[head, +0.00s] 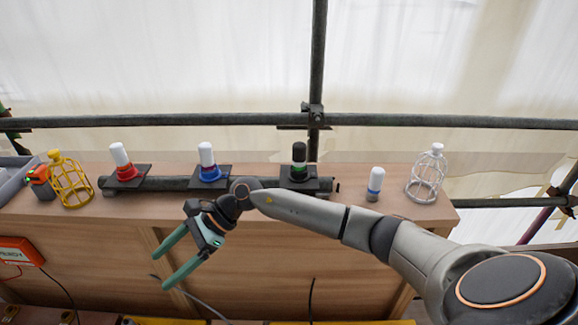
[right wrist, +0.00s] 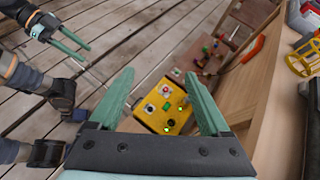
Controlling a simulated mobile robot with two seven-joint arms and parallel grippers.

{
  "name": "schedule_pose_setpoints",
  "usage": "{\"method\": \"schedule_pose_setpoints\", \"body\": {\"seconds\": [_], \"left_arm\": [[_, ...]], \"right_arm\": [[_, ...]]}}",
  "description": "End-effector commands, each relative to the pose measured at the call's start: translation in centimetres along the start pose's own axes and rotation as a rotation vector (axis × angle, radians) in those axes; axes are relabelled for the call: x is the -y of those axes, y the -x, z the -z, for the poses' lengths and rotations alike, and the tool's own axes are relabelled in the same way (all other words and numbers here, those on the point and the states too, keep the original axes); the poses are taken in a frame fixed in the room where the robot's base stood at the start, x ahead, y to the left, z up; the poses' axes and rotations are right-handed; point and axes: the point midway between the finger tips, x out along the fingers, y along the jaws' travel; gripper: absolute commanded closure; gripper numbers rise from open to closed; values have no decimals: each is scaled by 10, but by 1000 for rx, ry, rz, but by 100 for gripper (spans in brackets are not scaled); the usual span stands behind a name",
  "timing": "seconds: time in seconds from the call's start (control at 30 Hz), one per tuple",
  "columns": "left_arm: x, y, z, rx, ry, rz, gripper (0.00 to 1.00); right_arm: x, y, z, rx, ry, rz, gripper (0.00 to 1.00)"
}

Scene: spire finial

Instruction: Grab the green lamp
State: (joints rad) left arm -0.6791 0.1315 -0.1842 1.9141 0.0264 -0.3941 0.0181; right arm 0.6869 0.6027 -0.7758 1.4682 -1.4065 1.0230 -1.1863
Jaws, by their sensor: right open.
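The green lamp (head: 299,156) has a black cap and a green band. It stands upright on a dark square plate (head: 318,184) on the wooden bench in the head view. My right gripper (head: 159,272) is open and empty in front of the bench, left of and nearer than the lamp, apart from it. In the right wrist view its open fingers (right wrist: 158,74) point past the bench toward the floor, and the green lamp does not show there. My left gripper (right wrist: 86,54) appears at the upper left of that view, its two fingers apart and empty.
A yellow box (right wrist: 150,112) sits below.

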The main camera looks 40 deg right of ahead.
Motion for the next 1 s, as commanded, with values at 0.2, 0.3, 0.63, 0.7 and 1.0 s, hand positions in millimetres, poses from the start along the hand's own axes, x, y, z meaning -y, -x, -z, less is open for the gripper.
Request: {"method": "schedule_pose_setpoints", "body": {"seconds": [0.2, 0.3, 0.63, 0.7, 1.0], "left_arm": [[0, -4, -4, 0, 0, 0, 50], [1, -5, -5, 0, 0, 0, 50], [1, -8, -8, 0, 0, 1, 50], [1, -8, -8, -1, 0, 1, 50], [1, -7, -8, 0, 0, 0, 50]], "right_arm": [[62, 99, 56, -519, 431, -58, 19], [87, 165, 73, -761, 550, -106, 19], [113, 353, 77, -1293, 601, -261, 19], [112, 370, 76, -1334, 589, -279, 19], [115, 374, 114, -1361, 578, -297, 19]]}}
